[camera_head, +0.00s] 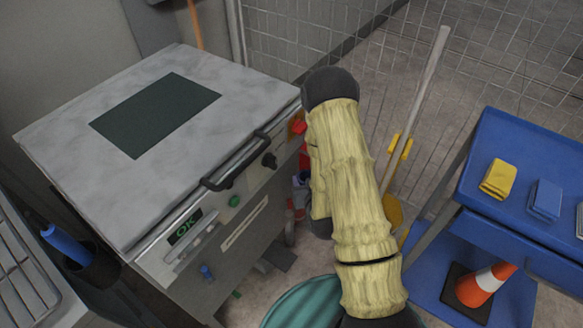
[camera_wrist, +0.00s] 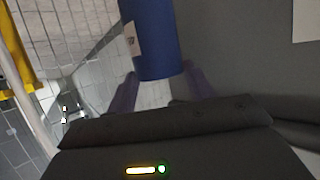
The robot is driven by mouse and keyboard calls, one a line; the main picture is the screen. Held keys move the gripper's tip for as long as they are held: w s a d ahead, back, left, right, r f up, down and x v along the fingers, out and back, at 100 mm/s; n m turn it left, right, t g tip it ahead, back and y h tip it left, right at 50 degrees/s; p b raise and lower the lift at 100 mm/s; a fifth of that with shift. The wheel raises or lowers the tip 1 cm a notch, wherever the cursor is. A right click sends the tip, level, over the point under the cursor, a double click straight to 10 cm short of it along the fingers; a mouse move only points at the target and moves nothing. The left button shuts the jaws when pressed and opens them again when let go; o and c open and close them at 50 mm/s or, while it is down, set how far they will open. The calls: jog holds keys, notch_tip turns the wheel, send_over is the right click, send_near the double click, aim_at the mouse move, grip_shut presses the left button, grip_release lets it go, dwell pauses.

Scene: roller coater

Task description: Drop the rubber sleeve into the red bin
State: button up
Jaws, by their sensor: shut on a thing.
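In the wrist view my gripper (camera_wrist: 160,82) is shut on a blue cylinder (camera_wrist: 154,40) with a small pale label, which I take to be the rubber sleeve. Its lower end is between the two purplish fingers and its top runs out of the picture. In the head view my arm hides the gripper and the held cylinder. I cannot make out a red bin; only small red patches (camera_head: 300,127) show beside the arm, next to the machine, and I cannot tell what they belong to.
A grey machine (camera_head: 60,150) with a black handle (camera_head: 235,162) and a lit OK display (camera_head: 184,227) stands left. A blue cart (camera_head: 540,150) with folded cloths stands right, an orange cone (camera_head: 486,284) on its lower shelf. A teal round container (camera_head: 300,305) sits at the bottom.

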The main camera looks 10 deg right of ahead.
jog(key=shift+w+d, duration=0.2)
jog(key=shift+s, duration=0.2)
jog(key=shift+d, duration=0.1)
jog(key=w+d+f+b, duration=0.6)
jog(key=w+f, duration=0.2)
jog(key=w, duration=0.4)
jog(key=w+a+f+n+y+b, duration=0.1)
jog(key=w+a+b, duration=0.1)
jog(key=w+b, duration=0.4)
jog(key=w+a+f+n+y+b, duration=0.2)
jog(key=w+b, duration=0.3)
jog(key=w, duration=0.7)
jog(key=shift+w+a+f+y+b, duration=0.2)
jog(key=shift+w+a+y+b, duration=0.15)
jog(key=shift+a, duration=0.35)
jog(key=shift+s, duration=0.1)
